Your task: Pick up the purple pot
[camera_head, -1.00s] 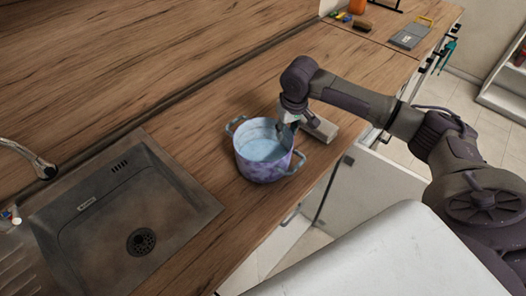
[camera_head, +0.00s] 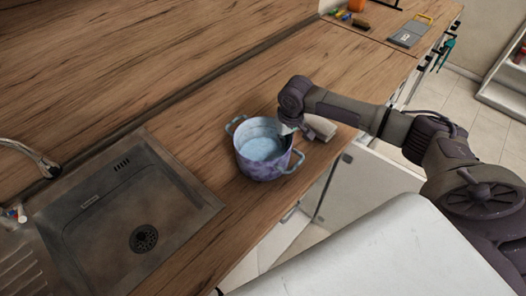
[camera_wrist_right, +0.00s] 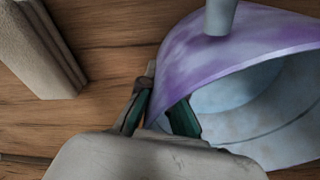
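The purple pot (camera_head: 262,168), mottled with a pale blue inside and two loop handles, stands upright on the wooden counter right of the sink. My right gripper (camera_head: 288,128) is at the pot's far right rim, pointing down. In the right wrist view the pot (camera_wrist_right: 215,40) fills the right side. There my right gripper (camera_wrist_right: 160,112) has its dark green fingers apart, one outside the pot wall and one inside, with the rim between them. Whether they press on the wall is not clear. My left gripper is out of view.
A pale block (camera_head: 320,127) lies on the counter just behind the pot, near my right wrist. The sink (camera_head: 125,215) with its tap (camera_head: 35,160) is at the left. A grey scale-like device (camera_head: 410,33) lies at the far end. The counter left of the pot is clear.

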